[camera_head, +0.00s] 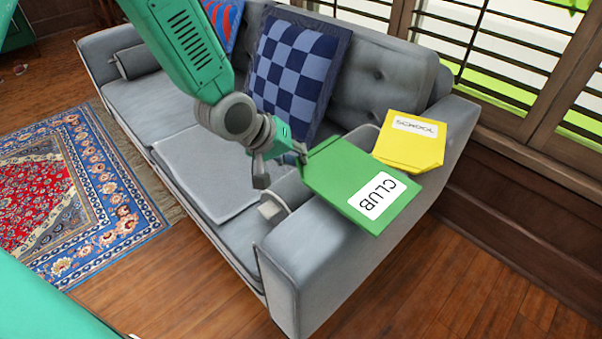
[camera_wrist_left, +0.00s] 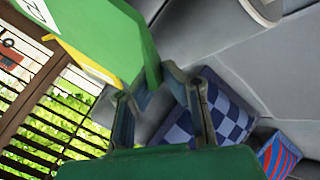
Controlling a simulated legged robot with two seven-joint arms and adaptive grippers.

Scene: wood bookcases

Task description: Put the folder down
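A green folder (camera_head: 345,180) labelled CLUB lies flat over the grey sofa's near armrest (camera_head: 300,245); I cannot tell whether it touches the armrest. My left gripper (camera_head: 300,153) is at the folder's left corner. In the left wrist view, the fingers of the left gripper (camera_wrist_left: 155,88) close on the edge of the green folder (camera_wrist_left: 110,30). A yellow folder (camera_head: 410,142) labelled SCHOOL rests farther back on the same armrest. It shows partly behind the green one in the left wrist view (camera_wrist_left: 88,62). My right gripper is not in view.
A checked blue cushion (camera_head: 297,68) leans on the backrest behind my left gripper. A grey bolster (camera_head: 272,208) lies beside the armrest. A slatted window (camera_head: 500,45) is behind. A patterned rug (camera_head: 75,200) lies on the wood floor.

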